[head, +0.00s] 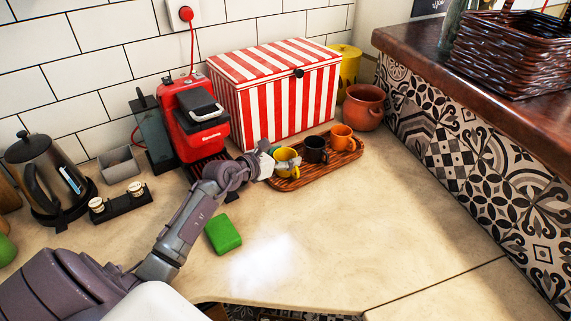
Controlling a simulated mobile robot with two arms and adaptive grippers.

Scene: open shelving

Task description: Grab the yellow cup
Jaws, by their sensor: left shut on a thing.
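The yellow cup (286,155) stands at the left end of a wooden tray (318,170) on the counter, beside a black cup and an orange cup. My left gripper (284,163) reaches in from the left and is shut on the yellow cup; its fingers cover part of the cup's front. The cup looks upright and at tray level; I cannot tell whether it touches the tray. My right gripper is not in view.
The black cup (316,149) and orange cup (341,137) share the tray. Behind stand a red coffee machine (194,118), a striped box (285,95) and a clay pot (363,107). A green block (223,234) lies in front. The counter's right front is clear.

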